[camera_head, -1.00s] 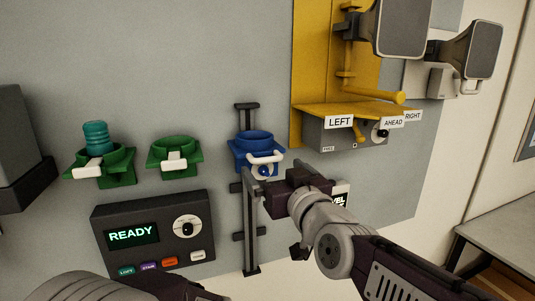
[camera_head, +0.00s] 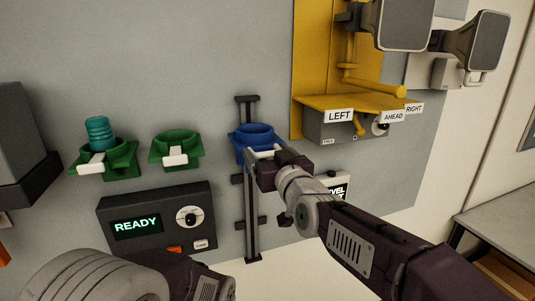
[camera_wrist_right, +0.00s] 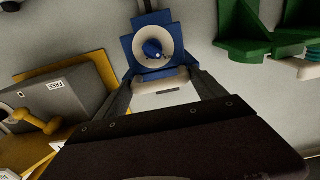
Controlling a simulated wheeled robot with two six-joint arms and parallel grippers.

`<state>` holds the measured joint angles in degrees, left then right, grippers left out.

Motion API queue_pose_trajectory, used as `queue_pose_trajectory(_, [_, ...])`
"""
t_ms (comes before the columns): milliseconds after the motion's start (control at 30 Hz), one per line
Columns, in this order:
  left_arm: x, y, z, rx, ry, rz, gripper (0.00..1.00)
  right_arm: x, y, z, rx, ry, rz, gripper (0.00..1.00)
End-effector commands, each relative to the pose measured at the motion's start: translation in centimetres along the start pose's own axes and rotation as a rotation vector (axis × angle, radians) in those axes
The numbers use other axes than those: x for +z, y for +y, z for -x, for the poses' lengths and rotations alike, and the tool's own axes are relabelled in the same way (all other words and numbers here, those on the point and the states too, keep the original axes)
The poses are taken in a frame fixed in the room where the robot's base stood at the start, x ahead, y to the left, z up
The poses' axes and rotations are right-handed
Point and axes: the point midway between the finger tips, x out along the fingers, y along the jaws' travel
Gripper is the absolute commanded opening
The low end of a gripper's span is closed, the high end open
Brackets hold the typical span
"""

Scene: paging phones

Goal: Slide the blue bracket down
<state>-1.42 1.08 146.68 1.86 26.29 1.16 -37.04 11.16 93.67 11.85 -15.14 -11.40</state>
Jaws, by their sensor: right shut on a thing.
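The blue bracket (camera_head: 253,138) is a ring-shaped holder high on a dark vertical rail (camera_head: 252,220) on the grey wall panel. A white bar handle (camera_head: 264,152) crosses its front. My right gripper (camera_head: 262,162) is at that handle, just below the ring. In the right wrist view the blue bracket (camera_wrist_right: 158,48) is straight ahead, and the gripper's fingers (camera_wrist_right: 160,97) close on the pale handle (camera_wrist_right: 160,87) from both sides. The gripper hides the lower front of the bracket and part of the rail. My left arm shows at the bottom left; its gripper jaws are out of view.
Two green brackets (camera_head: 176,149) sit left of the rail, one holding a teal cylinder (camera_head: 101,132). A READY console (camera_head: 157,221) is below them. A yellow shelf (camera_head: 357,106) with LEFT, AHEAD and RIGHT labels and grey horns (camera_head: 403,24) is up right. A small LEVEL box (camera_head: 338,180) is right of the rail.

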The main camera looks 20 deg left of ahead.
Motion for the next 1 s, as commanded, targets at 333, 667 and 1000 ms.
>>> queue_pose_trajectory(333, [0.3,-0.1,-3.3,0.000,0.000,0.000,0.36,3.6,-0.1,0.0,-0.002,-0.004,0.001,0.07])
queue_pose_trajectory(667, [1.5,-0.3,-14.2,0.000,0.000,0.000,0.36,15.1,-0.1,0.0,-0.002,-0.009,0.001,0.07])
queue_pose_trajectory(1000, [2.6,-0.5,-25.5,0.000,0.000,0.000,0.36,27.2,-0.1,0.0,-0.002,-0.010,0.001,0.07])
